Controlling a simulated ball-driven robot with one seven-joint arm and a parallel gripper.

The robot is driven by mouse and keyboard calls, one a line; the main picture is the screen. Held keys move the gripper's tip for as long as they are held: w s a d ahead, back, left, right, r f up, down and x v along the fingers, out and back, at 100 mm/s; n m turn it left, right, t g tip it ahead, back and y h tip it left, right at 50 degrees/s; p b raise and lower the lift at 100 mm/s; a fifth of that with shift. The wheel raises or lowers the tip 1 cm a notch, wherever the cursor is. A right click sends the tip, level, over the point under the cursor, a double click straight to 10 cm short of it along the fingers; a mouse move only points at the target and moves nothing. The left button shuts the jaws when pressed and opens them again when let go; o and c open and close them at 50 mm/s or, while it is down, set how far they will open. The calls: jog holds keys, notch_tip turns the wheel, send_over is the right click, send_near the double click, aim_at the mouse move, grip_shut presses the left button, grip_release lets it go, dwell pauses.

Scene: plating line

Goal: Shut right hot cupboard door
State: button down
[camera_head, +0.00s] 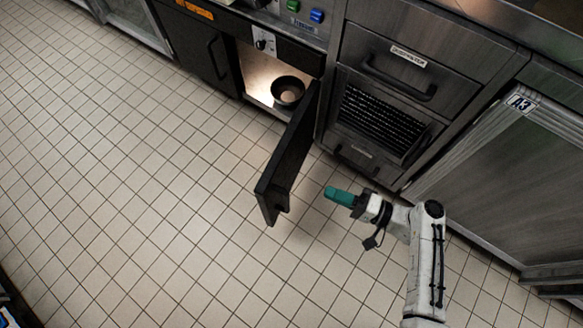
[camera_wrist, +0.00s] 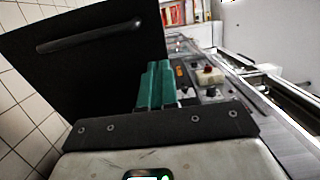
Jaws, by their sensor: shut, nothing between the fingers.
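The right hot cupboard door (camera_head: 289,160) is a black panel, swung wide open and standing out over the floor. In the wrist view the door (camera_wrist: 85,75) fills the left side, with its dark bar handle (camera_wrist: 90,36) near the top. The lit right hot cupboard (camera_head: 262,72) is open behind it, with a dark bowl (camera_head: 288,91) inside. My gripper (camera_head: 329,191) has teal fingers and is shut and empty. It is to the right of the door's free end, with a gap in the head view. The fingers also show in the wrist view (camera_wrist: 156,84), overlapping the door's edge there.
A closed black cupboard door (camera_head: 196,45) is left of the opening. A steel drawer unit (camera_head: 385,100) stands right of the cupboard, and a steel cabinet marked A3 (camera_head: 510,165) stands further right. The tiled floor (camera_head: 130,180) is clear left of the door.

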aim_at(276, 171)
jog(key=b+x, duration=0.1)
jog(key=x, duration=1.2)
jog(key=shift+a, duration=0.1)
jog(key=shift+a, duration=0.1)
